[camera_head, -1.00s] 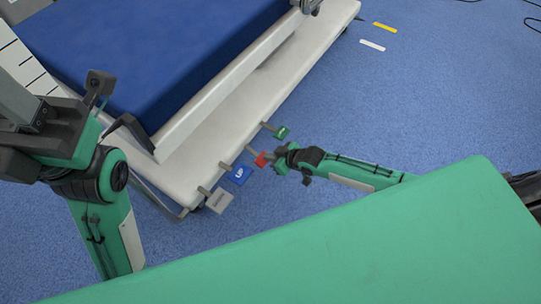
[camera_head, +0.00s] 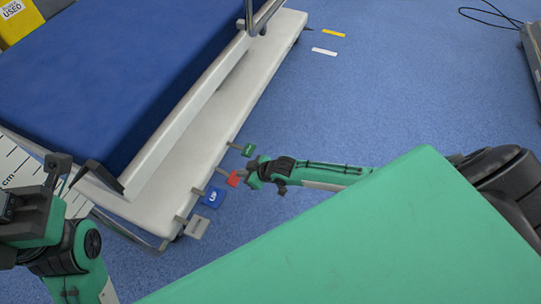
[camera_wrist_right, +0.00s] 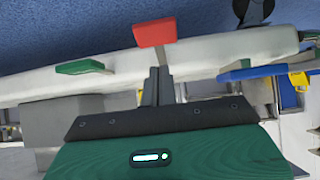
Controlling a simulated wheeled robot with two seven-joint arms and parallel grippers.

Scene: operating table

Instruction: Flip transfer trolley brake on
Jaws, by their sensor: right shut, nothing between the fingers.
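The transfer trolley (camera_head: 190,130) has a white base and a blue mattress. Along its near side stick out a green pedal (camera_head: 249,150), a red pedal (camera_head: 233,179), a blue pedal marked UP (camera_head: 213,198) and a grey pedal (camera_head: 197,228). My right gripper (camera_head: 246,172) is shut and empty, right at the red pedal. In the right wrist view its closed fingers (camera_wrist_right: 158,86) point at the red pedal (camera_wrist_right: 155,32); whether they touch it I cannot tell. My left gripper (camera_head: 56,168) is at the left edge, its fingers unclear.
The green pedal (camera_wrist_right: 84,67) and blue pedal (camera_wrist_right: 257,72) flank the red one closely in the right wrist view. A green surface (camera_head: 350,240) fills the lower foreground. The blue floor (camera_head: 400,110) right of the trolley is mostly clear. A cable lies at the top right.

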